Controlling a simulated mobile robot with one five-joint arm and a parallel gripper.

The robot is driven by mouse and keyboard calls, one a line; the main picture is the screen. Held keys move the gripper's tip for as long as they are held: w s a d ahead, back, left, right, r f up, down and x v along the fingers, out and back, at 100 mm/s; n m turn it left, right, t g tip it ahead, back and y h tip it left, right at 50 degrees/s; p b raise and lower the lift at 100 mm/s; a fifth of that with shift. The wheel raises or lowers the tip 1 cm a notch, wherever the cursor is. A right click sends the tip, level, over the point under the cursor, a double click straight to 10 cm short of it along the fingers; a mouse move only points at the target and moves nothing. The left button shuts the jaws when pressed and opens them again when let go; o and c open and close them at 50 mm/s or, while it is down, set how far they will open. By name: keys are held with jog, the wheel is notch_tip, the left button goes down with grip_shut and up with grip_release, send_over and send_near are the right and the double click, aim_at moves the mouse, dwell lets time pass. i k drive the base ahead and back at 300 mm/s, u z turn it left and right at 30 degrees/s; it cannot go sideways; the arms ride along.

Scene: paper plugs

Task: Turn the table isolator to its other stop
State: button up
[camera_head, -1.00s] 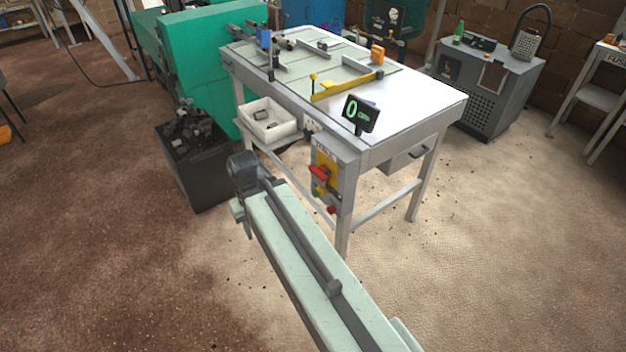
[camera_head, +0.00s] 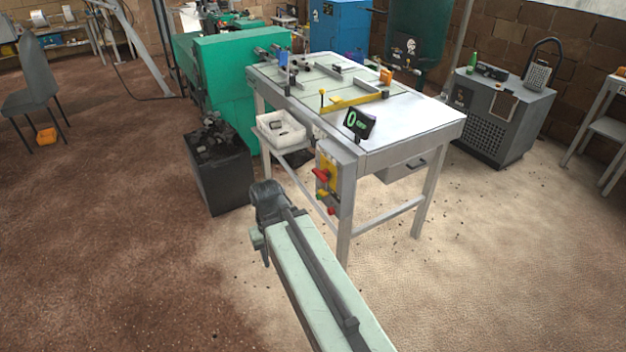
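The table isolator (camera_head: 329,172) is on a grey box at the near corner of the metal table (camera_head: 425,118). It has a red handle (camera_head: 320,175) on a yellow plate, and the handle sticks out to the left, slightly tilted. My arm reaches up from the bottom of the picture. My gripper (camera_head: 259,244) is at its far end, left of and below the isolator in the picture, apart from it. The fingers are mostly hidden by my wrist, so their opening cannot be told.
A dark bin (camera_head: 219,180) full of scrap stands left of the table, in front of a green machine (camera_head: 240,85). A white tray (camera_head: 280,130) sits at the table's left side. A small display (camera_head: 359,124) stands above the isolator. Floor in front is clear.

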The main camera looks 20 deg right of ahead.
aim_at(323, 175)
jog(key=u, duration=0.4)
jog(key=i, duration=1)
jog(key=z, duration=0.05)
